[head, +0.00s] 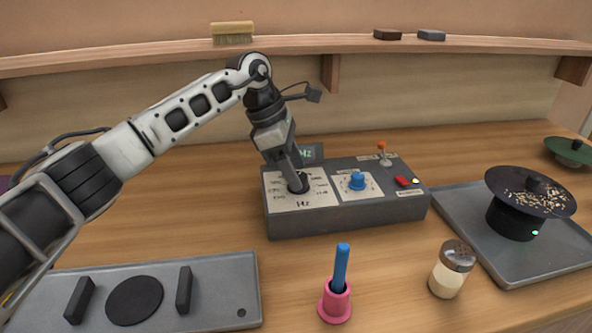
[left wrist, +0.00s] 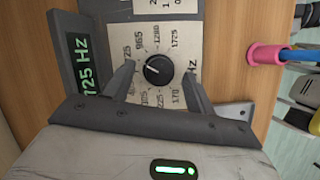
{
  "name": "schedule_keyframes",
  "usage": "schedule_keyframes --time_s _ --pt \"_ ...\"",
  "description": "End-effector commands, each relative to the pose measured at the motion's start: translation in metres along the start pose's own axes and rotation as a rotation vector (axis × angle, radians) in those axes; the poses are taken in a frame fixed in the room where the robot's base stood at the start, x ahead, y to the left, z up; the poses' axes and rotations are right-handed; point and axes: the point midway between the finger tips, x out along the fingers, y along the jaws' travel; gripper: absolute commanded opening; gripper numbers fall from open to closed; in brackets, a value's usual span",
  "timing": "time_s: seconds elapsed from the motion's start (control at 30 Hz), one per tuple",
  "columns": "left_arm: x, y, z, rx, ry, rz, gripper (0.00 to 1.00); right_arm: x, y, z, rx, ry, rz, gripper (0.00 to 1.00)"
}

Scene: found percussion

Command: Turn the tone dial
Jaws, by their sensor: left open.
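The tone dial is a round black knob (left wrist: 158,70) on a pale plate printed with frequency numbers, seen in the left wrist view. The plate (head: 300,200) is the left part of the grey control box (head: 345,218) in the head view. My left gripper (head: 297,184) points down over the dial and largely hides it there. In the left wrist view the gripper (left wrist: 161,88) is open, with one finger on each side of the knob; I cannot tell whether they touch it. A green-lit display (left wrist: 83,60) appears to read 725 Hz. My right gripper is not in view.
In front stand a pink holder (head: 335,304) with a blue stick and a shaker (head: 452,270). Grey trays (head: 225,290) lie at left and right.

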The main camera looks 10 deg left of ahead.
Motion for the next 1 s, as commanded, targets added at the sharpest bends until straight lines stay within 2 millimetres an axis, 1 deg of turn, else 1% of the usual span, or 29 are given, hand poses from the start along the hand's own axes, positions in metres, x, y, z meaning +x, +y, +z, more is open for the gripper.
schedule_keyframes --time_s 0.17,0.2,0.4,0.5,0.6,0.7,0.8,1.0 --pt "-0.038 0.001 0.000 0.001 -0.002 0.006 0.55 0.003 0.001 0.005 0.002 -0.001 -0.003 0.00" --pt "-0.048 0.001 0.000 0.001 -0.002 0.006 0.55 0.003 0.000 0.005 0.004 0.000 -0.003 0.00" --pt "-0.097 0.001 0.000 0.000 -0.002 0.006 0.55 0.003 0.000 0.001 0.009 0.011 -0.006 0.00" --pt "-0.117 0.000 0.001 0.000 -0.002 0.003 0.55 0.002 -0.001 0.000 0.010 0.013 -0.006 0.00" --pt "-0.133 0.000 0.001 0.000 -0.001 0.002 0.55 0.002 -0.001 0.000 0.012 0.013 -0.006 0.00" --pt "-0.143 0.000 0.001 0.000 -0.001 0.002 0.55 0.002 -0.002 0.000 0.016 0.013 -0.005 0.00" --pt "-0.148 0.000 0.000 0.000 -0.001 0.000 0.55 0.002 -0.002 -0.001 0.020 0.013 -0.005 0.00" --pt "-0.149 0.000 0.000 0.001 -0.001 0.000 0.55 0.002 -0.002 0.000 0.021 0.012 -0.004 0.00"
